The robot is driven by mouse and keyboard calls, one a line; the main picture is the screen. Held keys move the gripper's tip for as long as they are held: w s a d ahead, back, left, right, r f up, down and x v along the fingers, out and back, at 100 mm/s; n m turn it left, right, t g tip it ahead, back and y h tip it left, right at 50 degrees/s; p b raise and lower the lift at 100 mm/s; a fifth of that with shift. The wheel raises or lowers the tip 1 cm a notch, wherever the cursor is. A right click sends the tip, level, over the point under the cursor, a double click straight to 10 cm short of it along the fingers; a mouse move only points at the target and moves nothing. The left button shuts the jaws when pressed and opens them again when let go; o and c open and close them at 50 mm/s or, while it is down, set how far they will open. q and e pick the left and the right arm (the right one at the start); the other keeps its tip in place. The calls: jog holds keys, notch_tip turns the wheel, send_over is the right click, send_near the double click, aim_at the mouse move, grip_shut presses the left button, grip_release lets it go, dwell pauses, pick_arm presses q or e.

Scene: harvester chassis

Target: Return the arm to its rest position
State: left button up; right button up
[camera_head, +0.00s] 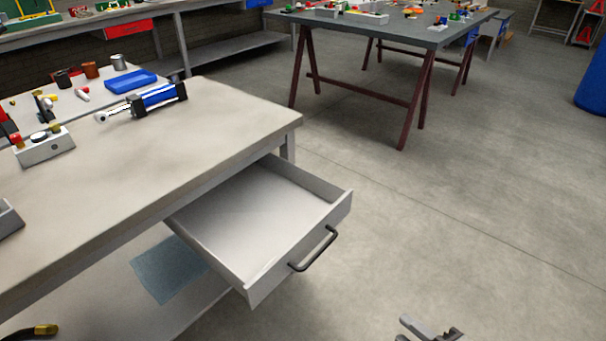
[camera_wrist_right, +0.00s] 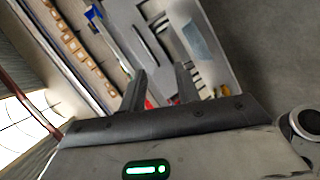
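My right gripper (camera_head: 432,328) shows at the bottom edge of the head view, over the floor to the right of the workbench. In the right wrist view (camera_wrist_right: 160,74) its two dark fingers stand apart with nothing held between them. The rest of my right arm is out of the head view. My left gripper is not in view.
The workbench (camera_head: 215,115) has an open, empty drawer (camera_head: 262,215) with a dark handle (camera_head: 314,250) jutting toward the right gripper's side. A blue-and-black cylinder (camera_head: 145,101) lies on top. A dark table (camera_head: 420,28) stands behind.

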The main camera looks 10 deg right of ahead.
jog(key=s+a+r+m+g+h, duration=0.25)
jog(key=s+m+g+h, duration=0.4)
jog(key=m, duration=1.15)
jog(key=w+a+f+t+y, duration=0.3)
jog(key=w+a+t+y, duration=0.1)
jog(key=w+a, duration=0.1)
jog(key=shift+w+a+f, duration=0.3)
jog(key=shift+w+a, duration=0.1)
jog(key=shift+a, duration=0.1)
